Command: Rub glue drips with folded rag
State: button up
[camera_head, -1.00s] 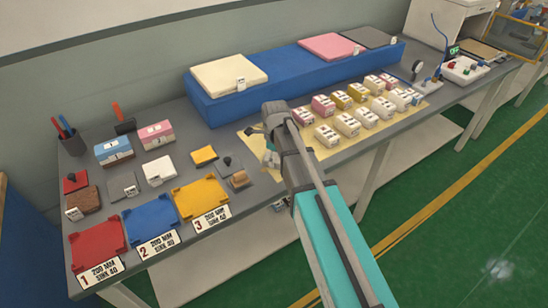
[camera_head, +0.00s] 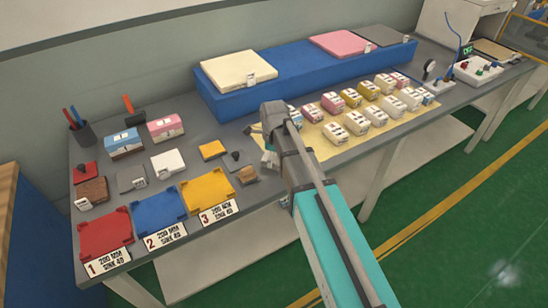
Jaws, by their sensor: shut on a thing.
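My gripper (camera_head: 268,152) points down over the left end of a pale yellow sheet (camera_head: 335,155) on the grey bench. It is shut on a small pale thing, mostly hidden by my wrist and arm; I cannot tell for sure that it is the folded rag. I cannot tell whether that thing touches the sheet. No glue drips can be made out at this size. Several small cream, pink and yellow blocks (camera_head: 356,122) stand in rows on the sheet, right of my gripper.
A long blue platform (camera_head: 300,82) behind my gripper bears cream (camera_head: 238,70), pink and grey slabs. Red (camera_head: 103,238), blue (camera_head: 155,213) and yellow (camera_head: 208,191) trays line the front left. A brown block (camera_head: 247,175) stands close left of my gripper. A pen cup (camera_head: 83,134) stands back left.

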aim_at(263, 168)
jog(key=shift+s+a, duration=0.1)
jog(key=shift+s+a, duration=0.45)
jog(key=shift+a, duration=0.3)
jog(key=shift+s+a, duration=0.4)
jog(key=shift+a, duration=0.35)
jog(key=shift+s, duration=0.1)
jog(key=shift+o, duration=0.3)
jog(key=shift+s+a+r, duration=0.1)
jog(key=shift+w+d+r+p, duration=0.1)
jog(key=shift+w+d+p, duration=0.1)
jog(key=shift+w+d, duration=0.55)
jog(key=shift+w+d+r+p, duration=0.15)
jog(key=shift+w+d, duration=0.25)
jog(key=shift+d, duration=0.55)
jog(key=shift+c, duration=0.2)
jog(key=shift+f, duration=0.1)
jog(key=shift+w+d, duration=0.1)
jog(key=shift+d, duration=0.05)
jog(key=shift+w+d+f, duration=0.1)
jog(key=shift+w+d, duration=0.35)
jog(key=shift+d, duration=0.3)
jog(key=shift+w+d, duration=0.4)
jog(key=shift+d, duration=0.35)
